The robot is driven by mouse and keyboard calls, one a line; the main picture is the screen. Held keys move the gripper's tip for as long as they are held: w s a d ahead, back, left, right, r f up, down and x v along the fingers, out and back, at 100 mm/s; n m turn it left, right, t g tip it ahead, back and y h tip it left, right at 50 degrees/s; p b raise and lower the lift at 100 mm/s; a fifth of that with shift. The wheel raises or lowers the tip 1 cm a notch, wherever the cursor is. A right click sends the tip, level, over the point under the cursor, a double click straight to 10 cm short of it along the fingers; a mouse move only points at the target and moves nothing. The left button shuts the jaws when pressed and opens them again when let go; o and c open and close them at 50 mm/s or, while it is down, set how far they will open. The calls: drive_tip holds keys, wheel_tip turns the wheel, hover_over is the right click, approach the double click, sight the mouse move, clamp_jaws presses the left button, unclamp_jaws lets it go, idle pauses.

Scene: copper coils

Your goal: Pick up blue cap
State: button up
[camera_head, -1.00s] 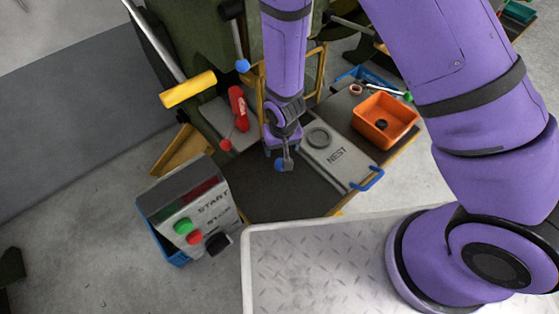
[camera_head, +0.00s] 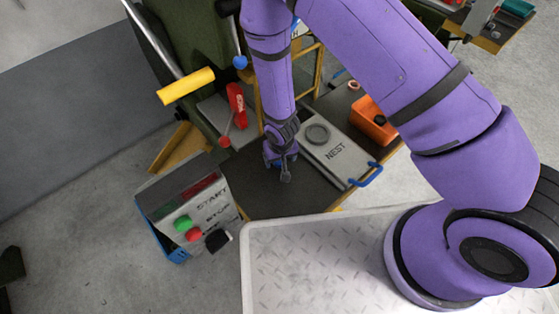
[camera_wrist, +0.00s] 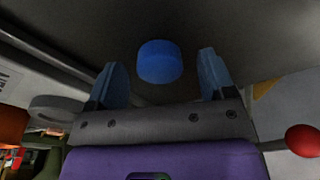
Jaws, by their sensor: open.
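The blue cap (camera_wrist: 159,62) is a short round blue piece on the dark table surface (camera_head: 265,197). In the wrist view it lies between the two blue fingers of my gripper (camera_wrist: 162,78), toward their tips, with a gap on each side. My gripper is open and empty. In the head view my gripper (camera_head: 281,165) points down over the dark table, left of the grey NEST plate (camera_head: 336,153). I cannot make out the cap in the head view; my gripper seems to hide it.
The NEST plate has a round ring (camera_head: 317,132) and a blue handle (camera_head: 366,176). An orange bin (camera_head: 372,121) is partly behind my arm. A red-handled lever (camera_head: 237,104) stands left of my gripper. A START/STOP box (camera_head: 190,212) is at lower left. The table's front part is bare.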

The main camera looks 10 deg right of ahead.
drive_tip(key=shift+f, duration=0.2)
drive_tip(key=c, duration=1)
drive_tip(key=shift+r, duration=0.1)
